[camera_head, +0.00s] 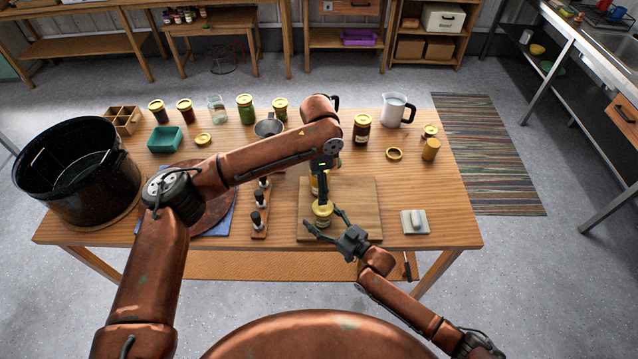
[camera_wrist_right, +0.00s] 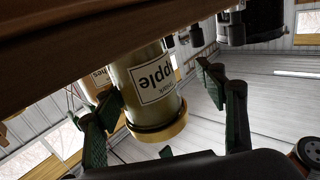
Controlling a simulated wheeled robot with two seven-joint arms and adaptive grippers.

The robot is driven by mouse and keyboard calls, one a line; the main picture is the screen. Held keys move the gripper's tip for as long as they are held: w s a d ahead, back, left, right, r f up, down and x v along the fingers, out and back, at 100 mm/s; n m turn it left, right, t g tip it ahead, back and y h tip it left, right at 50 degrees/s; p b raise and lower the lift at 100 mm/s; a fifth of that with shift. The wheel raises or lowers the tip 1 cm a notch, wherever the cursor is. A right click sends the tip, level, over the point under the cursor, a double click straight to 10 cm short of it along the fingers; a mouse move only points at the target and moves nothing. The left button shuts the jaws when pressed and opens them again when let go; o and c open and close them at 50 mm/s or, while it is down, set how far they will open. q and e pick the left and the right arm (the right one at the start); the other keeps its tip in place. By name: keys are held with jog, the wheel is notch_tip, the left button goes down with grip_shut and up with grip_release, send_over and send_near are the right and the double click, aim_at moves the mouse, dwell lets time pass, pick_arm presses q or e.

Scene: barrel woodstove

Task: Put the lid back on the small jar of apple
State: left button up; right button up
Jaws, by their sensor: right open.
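The small apple jar (camera_head: 322,215) stands on the wooden board; its label and gold lid (camera_wrist_right: 162,131) show in the right wrist view. The lid sits over the jar's mouth; I cannot tell how tightly. My right gripper (camera_head: 326,223) is open, its fingers on either side of the jar, with no clear contact visible. My left gripper (camera_head: 322,185) points down just behind the jar's top, and its finger state is unclear. Another gold-topped jar (camera_head: 314,184) stands behind, partly hidden by the left gripper; its label ending in "hes" (camera_wrist_right: 103,90) shows in the right wrist view.
The wooden board (camera_head: 360,205) lies near the table's front edge. A loose gold lid (camera_head: 203,139) and a gold ring (camera_head: 394,154) lie farther back. A black pot (camera_head: 80,185) fills the left end.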

jog(key=v, duration=1.2)
dwell(0.3)
